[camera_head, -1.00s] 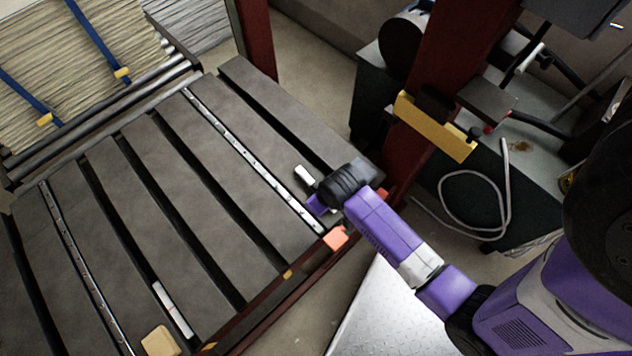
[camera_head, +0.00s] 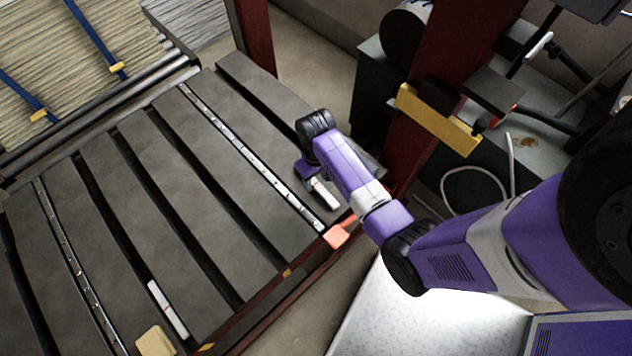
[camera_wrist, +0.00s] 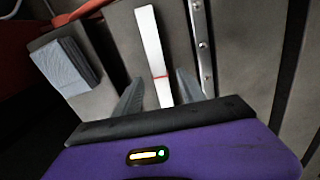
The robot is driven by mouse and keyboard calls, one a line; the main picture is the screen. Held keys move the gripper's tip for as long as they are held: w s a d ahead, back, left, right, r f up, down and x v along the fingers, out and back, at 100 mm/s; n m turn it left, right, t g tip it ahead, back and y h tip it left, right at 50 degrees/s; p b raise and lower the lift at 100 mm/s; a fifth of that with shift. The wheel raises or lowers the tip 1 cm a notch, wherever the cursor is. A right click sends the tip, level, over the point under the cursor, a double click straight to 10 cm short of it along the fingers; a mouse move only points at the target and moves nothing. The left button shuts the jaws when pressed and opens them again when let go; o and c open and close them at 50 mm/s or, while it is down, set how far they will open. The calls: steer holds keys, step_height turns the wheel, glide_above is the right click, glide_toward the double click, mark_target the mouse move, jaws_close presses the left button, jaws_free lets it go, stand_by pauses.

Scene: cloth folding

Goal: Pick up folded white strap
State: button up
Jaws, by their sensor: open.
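A folded white strap (camera_wrist: 150,45) with a thin red line across it lies on a dark slat of the table. In the head view one end of the strap (camera_head: 325,194) shows beside my gripper (camera_head: 307,172), which hides the rest. In the wrist view my gripper (camera_wrist: 159,78) is open, with one grey finger on either side of the strap's near part. The fingers appear apart from the strap; their exact height above it cannot be told.
A folded grey cloth (camera_wrist: 65,66) lies left of the strap in the wrist view. A perforated metal rail (camera_head: 250,157) runs beside the strap. Another white strip (camera_head: 168,308) and a tan block (camera_head: 155,341) lie at the front left. A red post (camera_head: 440,90) stands to the right.

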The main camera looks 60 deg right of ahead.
step_height(320, 180, down, 2)
steer(key=shift+f, duration=0.15)
jaws_close()
stand_by(0.4)
